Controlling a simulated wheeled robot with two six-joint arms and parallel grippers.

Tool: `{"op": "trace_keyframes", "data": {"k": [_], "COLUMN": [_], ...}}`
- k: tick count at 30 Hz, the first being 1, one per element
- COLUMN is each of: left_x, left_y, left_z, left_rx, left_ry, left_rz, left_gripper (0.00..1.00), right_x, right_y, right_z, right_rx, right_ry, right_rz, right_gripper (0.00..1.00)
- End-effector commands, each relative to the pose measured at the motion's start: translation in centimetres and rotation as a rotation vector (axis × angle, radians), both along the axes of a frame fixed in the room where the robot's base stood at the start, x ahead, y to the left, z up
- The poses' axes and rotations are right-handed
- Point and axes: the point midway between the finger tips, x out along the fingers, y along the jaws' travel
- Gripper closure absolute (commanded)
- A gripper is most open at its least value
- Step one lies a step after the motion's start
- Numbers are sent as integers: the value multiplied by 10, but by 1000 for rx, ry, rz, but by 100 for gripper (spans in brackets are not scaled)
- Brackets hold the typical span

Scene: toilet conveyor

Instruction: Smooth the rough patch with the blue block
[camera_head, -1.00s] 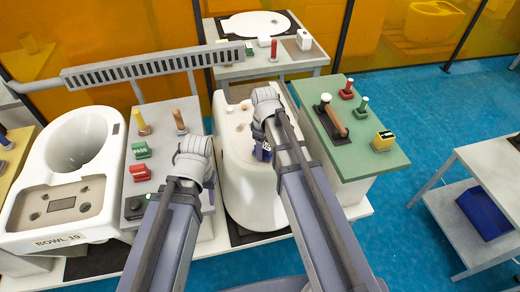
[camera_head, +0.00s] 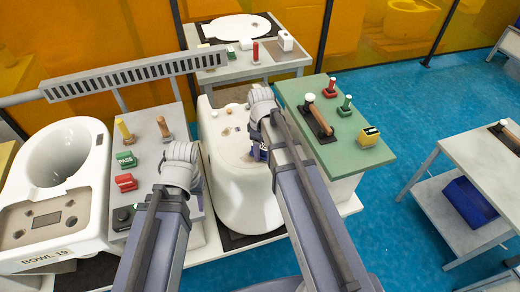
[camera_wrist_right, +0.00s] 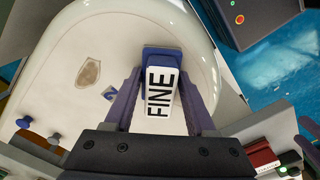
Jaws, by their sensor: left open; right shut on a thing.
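The blue block (camera_wrist_right: 162,58) has a white top marked FINE. My right gripper (camera_wrist_right: 160,95) is shut on it, over the white toilet piece (camera_wrist_right: 115,35). The right wrist view does not show clearly whether the block touches the surface. A brownish rough patch (camera_wrist_right: 88,72) lies on the white surface, left of and apart from the block. In the head view my right gripper (camera_head: 258,152) is over the toilet piece (camera_head: 240,195), partly hidden by my arm. My left gripper (camera_head: 184,168) is open above the grey side table (camera_head: 150,150), its fingers largely hidden.
A blue knob (camera_wrist_right: 24,122) stands on the white piece. A green table (camera_head: 345,140) with stamps and a handled tool (camera_head: 318,120) stands right of it. Bowl 19 (camera_head: 95,205) is at the left. A white table (camera_head: 470,165) stands at far right.

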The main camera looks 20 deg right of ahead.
Motion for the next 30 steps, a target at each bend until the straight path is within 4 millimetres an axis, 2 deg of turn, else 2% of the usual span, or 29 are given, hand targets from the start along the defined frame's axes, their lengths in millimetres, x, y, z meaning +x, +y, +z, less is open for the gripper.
{"op": "trace_keyframes", "data": {"k": [13,23,30], "left_x": [0,0,0], "left_y": [0,0,0], "left_z": [-3,-3,-2], "left_rx": [0,0,0], "left_ry": [0,0,0], "left_rz": [0,0,0], "left_gripper": [50,50,50], "right_x": [0,-1,-1], "right_y": [34,41,58], "right_z": [-3,-3,-2], "right_rx": [1,4,4], "right_ry": [0,1,0], "right_rz": [3,2,3], "right_gripper": [96,96,96]}}
